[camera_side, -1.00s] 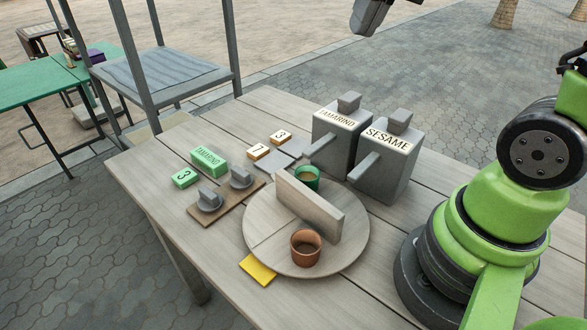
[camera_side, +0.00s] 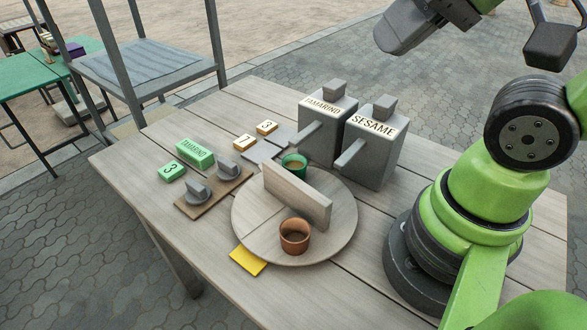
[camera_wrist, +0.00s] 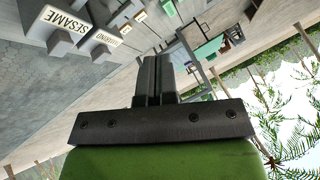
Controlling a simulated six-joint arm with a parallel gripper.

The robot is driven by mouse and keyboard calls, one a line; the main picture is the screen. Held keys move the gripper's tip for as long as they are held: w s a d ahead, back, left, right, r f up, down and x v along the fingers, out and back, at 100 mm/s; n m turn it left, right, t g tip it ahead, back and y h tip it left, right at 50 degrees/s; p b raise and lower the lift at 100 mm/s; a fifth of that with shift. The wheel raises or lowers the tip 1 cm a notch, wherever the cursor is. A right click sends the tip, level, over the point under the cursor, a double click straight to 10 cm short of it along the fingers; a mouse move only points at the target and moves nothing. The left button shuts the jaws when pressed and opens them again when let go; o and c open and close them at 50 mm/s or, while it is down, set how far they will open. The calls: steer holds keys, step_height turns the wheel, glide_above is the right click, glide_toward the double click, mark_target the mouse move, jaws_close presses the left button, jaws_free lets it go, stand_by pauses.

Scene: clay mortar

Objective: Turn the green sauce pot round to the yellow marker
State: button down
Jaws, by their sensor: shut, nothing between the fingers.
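The green sauce pot (camera_side: 294,164) stands on the far side of the round wooden turntable (camera_side: 247,222), partly hidden behind the upright wooden board (camera_side: 297,196) that crosses it. A brown pot (camera_side: 295,236) stands on the near side of the board. The yellow marker (camera_side: 248,261) lies flat on the table at the turntable's near left edge, on the brown pot's side. My gripper (camera_wrist: 158,62) is shut and empty in the wrist view. In the side view it is high at the top (camera_side: 400,38), well above and apart from the turntable.
Two grey dispensers, tamarind (camera_side: 322,130) and sesame (camera_side: 371,150), stand behind the turntable with handles toward it. Left are a board with two knobs (camera_side: 214,192), green blocks (camera_side: 195,152) and numbered tiles (camera_side: 266,128). The front table planks are clear.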

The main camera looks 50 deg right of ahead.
steer(key=c, duration=1.8)
jaws_free()
steer(key=o, duration=0.4)
steer(key=shift+w, duration=0.1)
steer(key=shift+c, duration=0.2)
steer(key=o, duration=0.3)
steer(key=shift+w+f, duration=0.15)
steer(key=shift+w, duration=0.1)
steer(key=shift+o, duration=0.5)
steer(key=w+f+n+g, duration=0.1)
steer(key=w+f+g, duration=0.2)
steer(key=w+f, duration=0.2)
steer(key=shift+w+a+f+g+h, duration=0.2)
steer(key=shift+w+a+g+h, duration=0.25)
steer(key=shift+w, duration=0.2)
steer(key=n+g+h, duration=0.1)
steer(key=n+g, duration=0.1)
steer(key=g, duration=0.1)
glide_above(294, 180)
step_height(294, 180, down, 11)
steer(key=shift+f, duration=0.1)
step_height(294, 180, down, 10)
jaws_close()
